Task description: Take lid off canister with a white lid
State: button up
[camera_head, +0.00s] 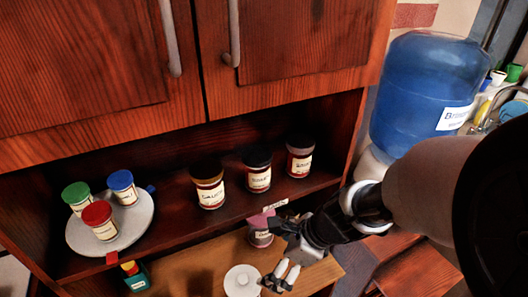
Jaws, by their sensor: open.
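The canister with a white lid (242,281) stands on the lower wooden counter at the bottom of the picture. I see its round white lid with a small knob from above; its body is mostly hidden below the lid. The lid sits on the canister. My gripper (273,254) is open, reaching in from the right, just right of and above the white lid in the picture. Nothing shows between its fingers. I cannot tell whether a finger touches the lid.
A pink-lidded canister (261,235) stands close behind my gripper. Dark-lidded jars (258,177) stand on the shelf above. A round white tray (139,222) holds jars with green, blue and red lids. A small green box (136,278) stands left. A blue water bottle (425,90) is right.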

jog(key=b, duration=0.6)
send_near(243, 278)
jog(key=x, duration=0.3)
jog(key=shift+w+d+f, duration=0.1)
jog(key=shift+d+f, duration=0.05)
jog(key=shift+f, duration=0.4)
jog(key=shift+a+b+x, duration=0.2)
jog(key=shift+b+x, duration=0.55)
jog(key=shift+x, duration=0.9)
jog(key=shift+a+b+x, duration=0.15)
jog(key=shift+b+x, duration=0.6)
jog(key=shift+x, duration=0.85)
jog(key=shift+r, duration=0.3)
jog(key=shift+c, duration=0.2)
jog(key=c, duration=0.7)
